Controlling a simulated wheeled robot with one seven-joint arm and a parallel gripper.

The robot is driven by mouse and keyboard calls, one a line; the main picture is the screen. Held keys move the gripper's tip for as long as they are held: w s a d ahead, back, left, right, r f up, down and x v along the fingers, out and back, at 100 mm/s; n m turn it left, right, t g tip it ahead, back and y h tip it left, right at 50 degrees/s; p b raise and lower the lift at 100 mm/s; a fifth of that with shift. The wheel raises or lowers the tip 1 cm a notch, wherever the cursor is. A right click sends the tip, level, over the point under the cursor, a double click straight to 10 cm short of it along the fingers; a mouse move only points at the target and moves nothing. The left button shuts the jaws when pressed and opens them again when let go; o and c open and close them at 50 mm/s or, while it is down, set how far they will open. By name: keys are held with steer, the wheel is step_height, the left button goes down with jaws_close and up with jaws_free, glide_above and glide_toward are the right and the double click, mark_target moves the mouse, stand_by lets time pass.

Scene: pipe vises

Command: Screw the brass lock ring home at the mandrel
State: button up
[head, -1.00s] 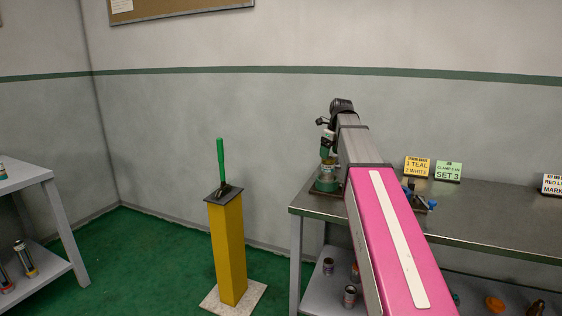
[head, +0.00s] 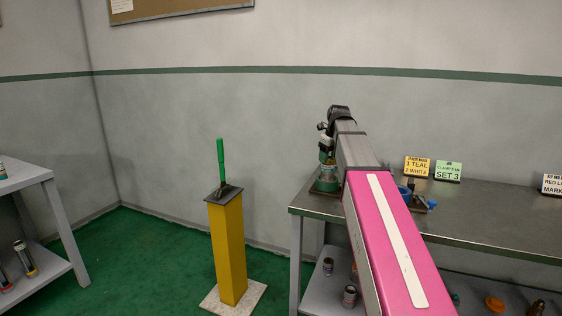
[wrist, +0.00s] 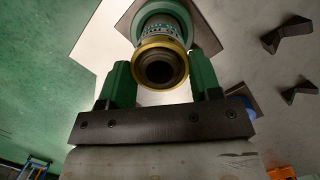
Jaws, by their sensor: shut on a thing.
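The brass lock ring (wrist: 146,45) is a gold-rimmed ring between the two green fingers of my gripper (wrist: 160,75) in the wrist view. My gripper is shut on it. The ring shows around a dark round bore, in line with the mandrel (wrist: 165,10), which has a green collar and a marked grey band. In the head view, the green mandrel (head: 327,184) stands upright on a dark base plate at the left end of the bench. My gripper (head: 327,158) is right above it, pointing down. How far the ring sits on the thread cannot be told.
The metal bench (head: 480,215) carries a blue-handled vise (head: 420,200) right of my arm, plus yellow and green signs (head: 448,171). A yellow post (head: 228,250) with an upright green handle stands left of the bench. Open green floor lies between the post and the left shelf (head: 25,180).

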steer(key=m, duration=0.3)
steer(key=shift+h, duration=0.3)
steer(key=shift+m, duration=1.2)
steer(key=o, duration=0.9)
steer(key=shift+o, duration=0.2)
